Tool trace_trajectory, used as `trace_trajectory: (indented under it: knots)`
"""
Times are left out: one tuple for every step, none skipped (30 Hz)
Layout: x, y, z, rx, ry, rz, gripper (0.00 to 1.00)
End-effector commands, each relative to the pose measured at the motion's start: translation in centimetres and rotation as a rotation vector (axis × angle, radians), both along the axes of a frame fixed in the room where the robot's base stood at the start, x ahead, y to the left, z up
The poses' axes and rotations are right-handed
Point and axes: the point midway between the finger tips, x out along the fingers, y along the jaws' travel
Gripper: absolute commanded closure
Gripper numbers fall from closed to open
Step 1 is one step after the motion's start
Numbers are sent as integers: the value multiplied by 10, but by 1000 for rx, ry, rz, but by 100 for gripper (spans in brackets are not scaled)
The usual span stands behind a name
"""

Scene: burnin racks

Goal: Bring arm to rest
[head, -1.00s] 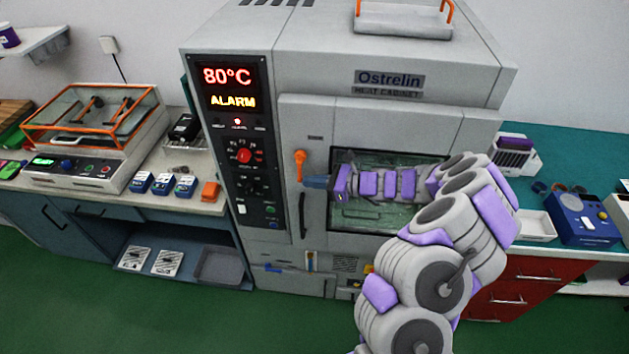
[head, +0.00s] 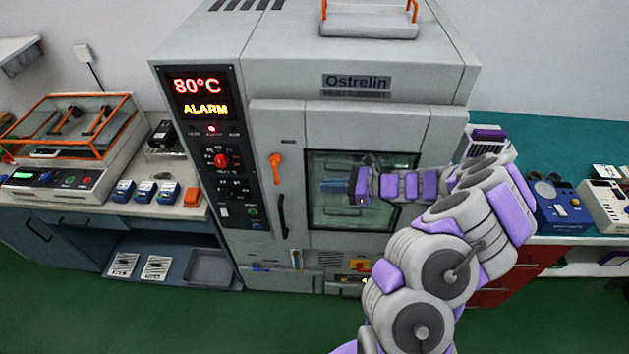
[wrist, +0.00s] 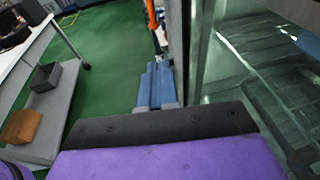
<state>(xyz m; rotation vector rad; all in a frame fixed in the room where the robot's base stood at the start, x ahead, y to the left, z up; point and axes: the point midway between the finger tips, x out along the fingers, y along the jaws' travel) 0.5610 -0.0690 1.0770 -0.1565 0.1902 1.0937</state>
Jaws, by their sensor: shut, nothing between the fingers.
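My gripper (head: 330,185) has blue fingers, held together with nothing between them. In the head view it is in front of the window (head: 328,215) of the grey heat cabinet (head: 375,65), pointing left toward the door's orange handle (head: 276,168) but apart from it. My grey and purple arm reaches in from the lower right, covering part of the window. In the wrist view the blue fingers (wrist: 156,85) lie close beside the cabinet front, with the glass (wrist: 240,70) to their right and part of the orange handle (wrist: 151,14) beyond. The cabinet door looks closed.
The cabinet display (head: 200,95) reads 80°C and ALARM. A left bench holds an orange-framed device (head: 75,130) and small blue units (head: 145,190). A teal-topped bench (head: 570,135) stands at right. Green floor (head: 180,320) lies clear in front.

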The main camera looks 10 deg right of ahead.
Motion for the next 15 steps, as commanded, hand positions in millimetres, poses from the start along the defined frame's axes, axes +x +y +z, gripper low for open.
trace_trajectory:
  knots:
    - [-4, -5, 3, -1, 0, -1, 100]
    - [-6, -8, 3, -2, 0, 0, 100]
    - [-8, -11, 4, -4, 0, 0, 100]
    - [-10, -14, 4, -4, 0, 0, 100]
    - [-11, -16, 5, -3, -1, 1, 100]
    - [-12, -19, 5, -1, 0, 2, 100]
    - [-13, -22, 5, 0, 0, 2, 100]
    - [-13, -24, 5, 2, -1, 3, 100]
    - [-14, -27, 5, 3, -1, 3, 100]
    - [-14, -30, 5, 4, -1, 3, 100]
    - [-14, -32, 5, 4, -1, 2, 100]
    - [-15, -32, 5, 4, -1, 2, 100]
    - [-15, -33, 5, 4, -1, 2, 100]
    - [-15, -33, 5, 5, -1, 3, 100]
    - [-15, -33, 5, 4, -4, 7, 100]
